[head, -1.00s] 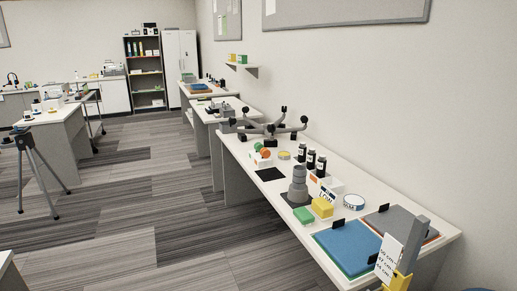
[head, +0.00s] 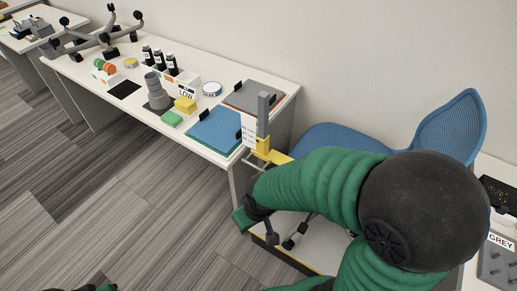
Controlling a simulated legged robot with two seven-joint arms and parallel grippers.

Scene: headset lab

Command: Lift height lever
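An office chair with a blue seat (head: 325,138) and blue mesh backrest (head: 449,126) stands at the right. My green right arm covers much of it. No height lever can be made out; the area under the seat is largely hidden by the arm. My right gripper (head: 250,214) is at the arm's lower left end, low beside the chair; its fingers are not clear. Only a dark and green part of my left arm's end (head: 92,288) shows at the bottom left edge.
A grey upright post with a yellow base (head: 262,146) and a white text card (head: 248,130) stands near the seat. The white table (head: 75,72) holds a blue mat (head: 216,130), bottles and a chair base. A grey tray (head: 497,267) lies far right. The floor at left is clear.

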